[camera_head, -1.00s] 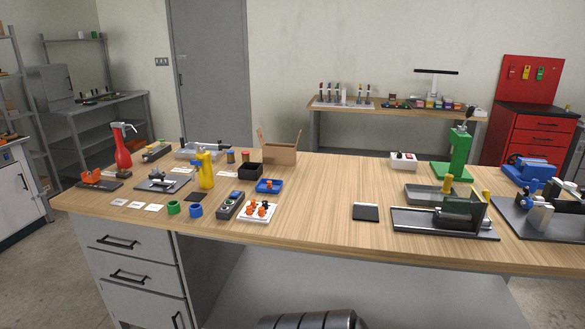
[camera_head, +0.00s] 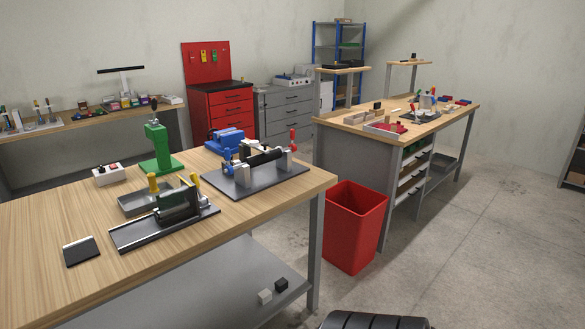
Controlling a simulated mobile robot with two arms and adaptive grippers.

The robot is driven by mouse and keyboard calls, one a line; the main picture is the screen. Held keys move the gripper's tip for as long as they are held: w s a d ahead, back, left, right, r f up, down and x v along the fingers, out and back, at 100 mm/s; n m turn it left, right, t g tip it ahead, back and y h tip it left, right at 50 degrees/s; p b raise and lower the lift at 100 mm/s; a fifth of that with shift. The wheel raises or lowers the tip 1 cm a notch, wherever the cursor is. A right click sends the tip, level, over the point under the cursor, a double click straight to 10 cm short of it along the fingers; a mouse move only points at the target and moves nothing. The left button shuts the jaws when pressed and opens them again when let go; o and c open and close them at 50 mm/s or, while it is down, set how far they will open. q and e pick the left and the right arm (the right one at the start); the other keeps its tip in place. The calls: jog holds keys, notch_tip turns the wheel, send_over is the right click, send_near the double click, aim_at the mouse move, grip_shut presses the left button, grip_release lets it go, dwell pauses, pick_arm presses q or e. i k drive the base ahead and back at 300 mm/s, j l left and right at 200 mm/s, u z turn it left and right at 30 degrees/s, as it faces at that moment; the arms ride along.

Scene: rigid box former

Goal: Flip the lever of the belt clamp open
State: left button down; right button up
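A fixture on a dark base plate (camera_head: 262,183) stands near the right end of the wooden workbench, with grey blocks and a black roller (camera_head: 264,157). A small upright red-topped lever (camera_head: 292,138) stands at its right end. I cannot tell for sure whether this is the belt clamp's lever. Another fixture with a dark green block (camera_head: 178,205) and yellow knobs sits to its left on a black plate. Neither of my grippers is in view.
A green press (camera_head: 158,150), a blue vise (camera_head: 225,138) and a white switch box (camera_head: 107,175) stand on the workbench (camera_head: 45,215). A red bin (camera_head: 354,228) stands on the floor between it and a second bench (camera_head: 460,118).

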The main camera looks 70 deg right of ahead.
aim_at(193, 177)
jog(key=z, duration=2.4)
